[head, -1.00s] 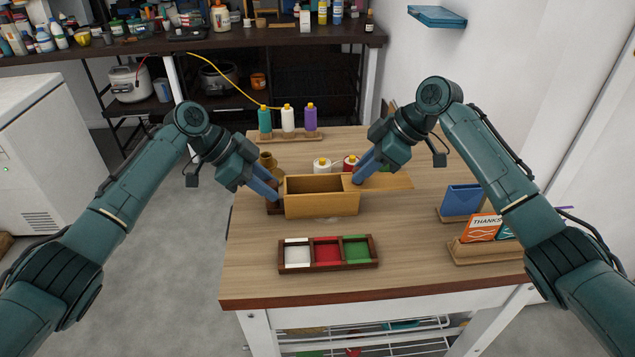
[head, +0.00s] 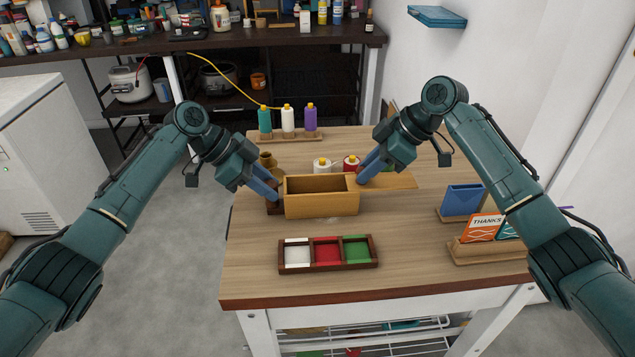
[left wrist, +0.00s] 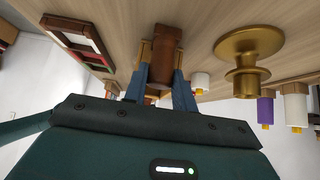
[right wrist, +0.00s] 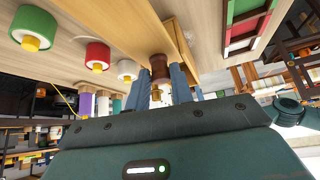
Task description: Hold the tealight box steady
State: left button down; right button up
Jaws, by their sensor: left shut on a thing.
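The tealight box (head: 322,205) is an open-topped light wooden box near the middle of the table. Its flat wooden lid (head: 393,182) sticks out to the right, leaving most of the top open. The inside looks empty. My left gripper (head: 274,198) is shut at the box's left end, its fingers around a dark brown piece (left wrist: 166,55) there; how that piece joins the box is hidden. My right gripper (head: 360,180) is at the lid near the box's right end. In the right wrist view its fingers close around the lid's brown knob (right wrist: 160,68).
A tray (head: 328,267) with white, red and green compartments lies in front. Candles with yellow tops (head: 322,165) and a rack of bottles (head: 288,137) stand behind. A brass holder (left wrist: 250,50) is close to my left gripper. Card stands (head: 485,252) are at right.

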jog(key=o, duration=0.5)
jog(key=shift+c, duration=0.2)
jog(key=v, duration=1.2)
